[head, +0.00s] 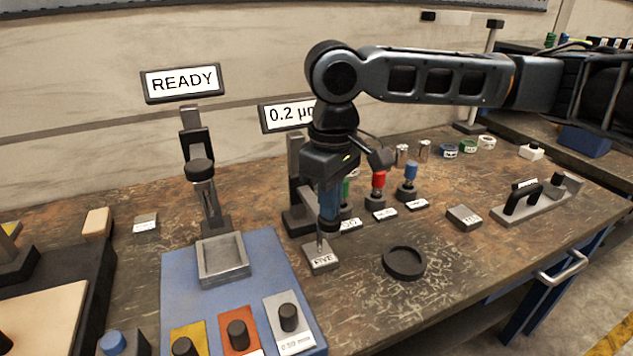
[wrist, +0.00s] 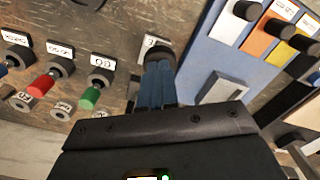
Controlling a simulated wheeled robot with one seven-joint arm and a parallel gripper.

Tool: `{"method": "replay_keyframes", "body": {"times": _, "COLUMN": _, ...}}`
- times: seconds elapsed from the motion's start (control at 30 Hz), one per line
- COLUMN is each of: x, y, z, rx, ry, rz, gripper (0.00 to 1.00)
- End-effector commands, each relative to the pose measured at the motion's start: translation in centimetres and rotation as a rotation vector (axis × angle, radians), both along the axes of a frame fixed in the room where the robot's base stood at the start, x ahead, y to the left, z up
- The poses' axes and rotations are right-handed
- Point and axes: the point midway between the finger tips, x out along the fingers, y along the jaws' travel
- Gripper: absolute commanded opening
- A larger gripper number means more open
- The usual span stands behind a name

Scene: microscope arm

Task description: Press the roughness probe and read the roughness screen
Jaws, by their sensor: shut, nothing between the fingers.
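The roughness screen (head: 287,115) stands behind my arm and reads "0.2 µm", its right end hidden by the arm. Its dark stand (head: 296,180) is partly covered by my gripper. My gripper (head: 328,218) points straight down, shut and empty, with its blue fingertips at the top of the dark roughness probe (head: 325,229). The probe's thin tip reaches down to a small metal plate (head: 321,262) labelled "FIVE"; exact contact is hard to tell. In the wrist view the fingers (wrist: 157,68) meet the round dark probe top (wrist: 158,48).
A "READY" screen (head: 181,83) and its stand are at left, behind a blue board (head: 185,290) with a metal tray and knobs. Colour-topped pieces such as the red one (head: 379,180) stand close right. A black round dish (head: 404,263) lies front right.

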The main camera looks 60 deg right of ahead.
Motion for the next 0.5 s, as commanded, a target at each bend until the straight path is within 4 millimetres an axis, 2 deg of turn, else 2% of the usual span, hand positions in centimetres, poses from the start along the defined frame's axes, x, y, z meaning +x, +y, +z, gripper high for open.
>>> {"method": "replay_keyframes", "body": {"times": 0.5, "x": 0.0, "y": 0.0, "z": 4.1, "rx": 0.001, "ry": 0.0, "rz": 0.001, "gripper": 0.0}}
